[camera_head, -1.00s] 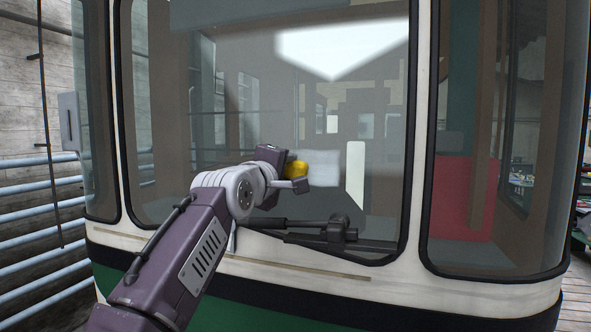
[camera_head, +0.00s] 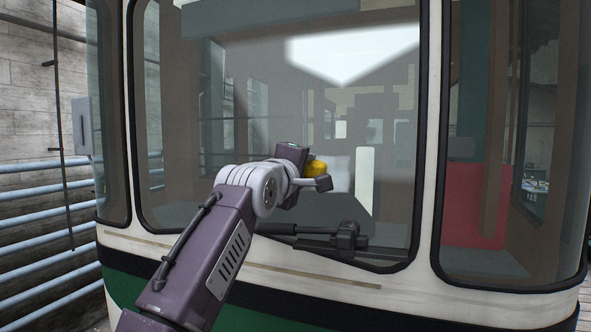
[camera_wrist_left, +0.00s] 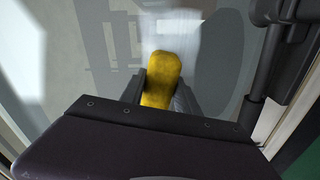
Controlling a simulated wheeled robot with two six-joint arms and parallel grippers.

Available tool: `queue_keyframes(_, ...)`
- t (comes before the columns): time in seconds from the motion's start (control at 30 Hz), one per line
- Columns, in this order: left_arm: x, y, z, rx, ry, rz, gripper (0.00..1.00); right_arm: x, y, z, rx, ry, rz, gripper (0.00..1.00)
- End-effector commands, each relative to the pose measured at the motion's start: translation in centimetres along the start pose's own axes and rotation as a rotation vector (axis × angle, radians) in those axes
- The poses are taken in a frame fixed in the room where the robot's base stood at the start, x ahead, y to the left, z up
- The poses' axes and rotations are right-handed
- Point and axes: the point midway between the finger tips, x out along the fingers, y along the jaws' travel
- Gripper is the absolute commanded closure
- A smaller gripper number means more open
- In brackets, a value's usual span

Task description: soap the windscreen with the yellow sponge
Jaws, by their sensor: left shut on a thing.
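The windscreen (camera_head: 240,75) is the large middle pane of the tram front. My left gripper (camera_head: 313,173) is in front of its lower middle, shut on the yellow sponge (camera_head: 317,167). In the left wrist view the sponge (camera_wrist_left: 160,75) sticks out between the two dark fingers, towards the glass. I cannot tell whether it touches the glass. A pale, whitish patch (camera_head: 341,176) shows on the glass just right of the sponge, partly hidden by it; it also shows in the left wrist view (camera_wrist_left: 192,25). My right gripper is not in view.
A black wiper (camera_head: 345,238) lies along the windscreen's bottom edge, below my gripper; dark wiper parts (camera_wrist_left: 262,80) show at the right in the left wrist view. Black frame and white pillars border the glass. Blue rails (camera_head: 40,212) stand at the left.

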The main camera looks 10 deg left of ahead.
Motion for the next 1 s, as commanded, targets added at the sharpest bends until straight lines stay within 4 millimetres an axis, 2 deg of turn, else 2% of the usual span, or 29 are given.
queue_keyframes(0.17,0.0,0.1,0.3,0.001,0.000,0.001,0.95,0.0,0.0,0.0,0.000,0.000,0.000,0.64)
queue_keyframes(0.43,0.2,0.7,2.8,0.001,-0.002,0.001,0.95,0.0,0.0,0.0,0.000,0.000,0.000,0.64)
queue_keyframes(0.67,0.2,0.8,3.2,0.000,-0.001,0.001,0.95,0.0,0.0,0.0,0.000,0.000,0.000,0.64)
queue_keyframes(1.0,0.0,1.5,6.0,0.001,-0.001,0.001,0.95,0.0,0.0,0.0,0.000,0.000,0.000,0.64)
